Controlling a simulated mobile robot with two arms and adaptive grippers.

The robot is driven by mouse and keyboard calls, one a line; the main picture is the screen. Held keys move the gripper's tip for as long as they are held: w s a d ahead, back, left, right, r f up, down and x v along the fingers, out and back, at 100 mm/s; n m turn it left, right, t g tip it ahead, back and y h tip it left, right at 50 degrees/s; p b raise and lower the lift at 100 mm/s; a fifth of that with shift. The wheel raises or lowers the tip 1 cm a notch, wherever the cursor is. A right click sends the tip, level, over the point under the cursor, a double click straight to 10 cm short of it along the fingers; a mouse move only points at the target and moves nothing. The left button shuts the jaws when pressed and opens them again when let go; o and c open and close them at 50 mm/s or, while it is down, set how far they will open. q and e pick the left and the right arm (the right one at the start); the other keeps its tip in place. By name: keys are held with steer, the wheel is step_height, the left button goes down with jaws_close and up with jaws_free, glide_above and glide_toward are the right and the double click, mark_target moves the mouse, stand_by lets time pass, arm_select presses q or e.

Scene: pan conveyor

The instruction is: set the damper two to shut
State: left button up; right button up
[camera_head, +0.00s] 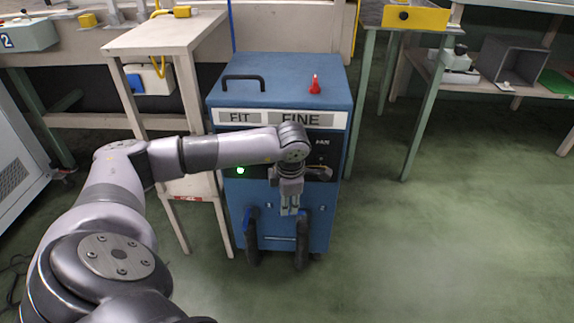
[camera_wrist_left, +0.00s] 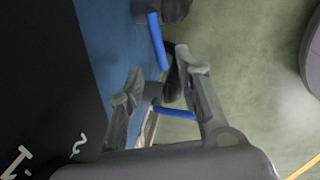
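The blue machine (camera_head: 292,78) has labels FIT and FINE on its front. Two black hose ends hang low on its face, near small numbers. A blue lever (camera_head: 248,219) shows at the left hose; the right one is partly behind my arm. My left gripper (camera_head: 291,209) points down before the machine's lower face, between the numbers. In the left wrist view its fingers (camera_wrist_left: 165,88) are apart. One blue lever (camera_wrist_left: 175,112) shows between and beyond them, another (camera_wrist_left: 158,41) farther up. I cannot tell which is damper two, or whether either touches a finger. My right gripper is not in view.
A pale table (camera_head: 165,35) stands close to the machine's left. A green-legged table (camera_head: 425,110) stands to its right. A red knob (camera_head: 315,85) and a black handle (camera_head: 244,79) rise from the machine's top. The floor at right is clear.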

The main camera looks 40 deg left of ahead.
arm_select(q)
step_height(320, 180, up, 7)
steer(key=d, duration=0.1)
steer(key=shift+s+f, duration=0.15)
steer(key=shift+s, duration=0.3)
